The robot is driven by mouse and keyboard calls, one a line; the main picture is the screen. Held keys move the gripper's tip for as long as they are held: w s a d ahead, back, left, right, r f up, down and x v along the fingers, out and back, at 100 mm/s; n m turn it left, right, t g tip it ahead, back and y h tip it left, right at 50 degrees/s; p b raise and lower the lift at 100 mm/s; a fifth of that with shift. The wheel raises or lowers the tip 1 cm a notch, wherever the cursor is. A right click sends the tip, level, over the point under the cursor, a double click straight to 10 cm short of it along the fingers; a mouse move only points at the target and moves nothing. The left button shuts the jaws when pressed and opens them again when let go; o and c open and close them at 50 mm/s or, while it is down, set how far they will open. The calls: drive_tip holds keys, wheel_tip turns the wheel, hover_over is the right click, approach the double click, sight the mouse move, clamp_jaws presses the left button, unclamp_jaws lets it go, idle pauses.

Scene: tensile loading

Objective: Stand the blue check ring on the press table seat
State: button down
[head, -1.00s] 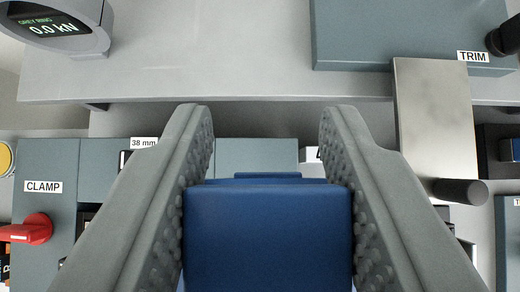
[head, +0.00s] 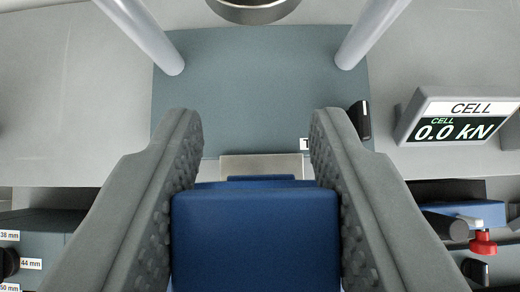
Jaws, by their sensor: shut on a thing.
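My gripper (head: 255,125) is shut on a blue block-like piece (head: 255,235), which I take to be the blue check ring. It sits between the two ribbed grey fingers, low in the view. Its hole does not show from here. Beyond it lies a blue-grey press base (head: 260,85) with two pale columns (head: 372,35) rising from it. A round metal part (head: 253,10) is cut off by the top edge between the columns. I cannot tell whether it is the table seat. The held piece is apart from it, nearer to me.
A CELL display (head: 455,122) reading 0.0 kN stands right of the press. A small black knob (head: 360,120) is on the base's right side. A bright metal plate (head: 262,167) lies just beyond the held piece. Boxes with a red handle (head: 483,242) are low right.

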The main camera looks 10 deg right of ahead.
sight(261, 178)
idle(0.3)
drive_tip(key=shift+f, duration=1.8)
drive_tip(key=shift+f, duration=0.85)
drive_tip(key=c, duration=0.8)
unclamp_jaws()
drive_tip(key=shift+c, duration=0.2)
drive_tip(key=shift+f, duration=0.1)
drive_tip(key=v, duration=1.7)
drive_tip(key=shift+s+r, duration=0.2)
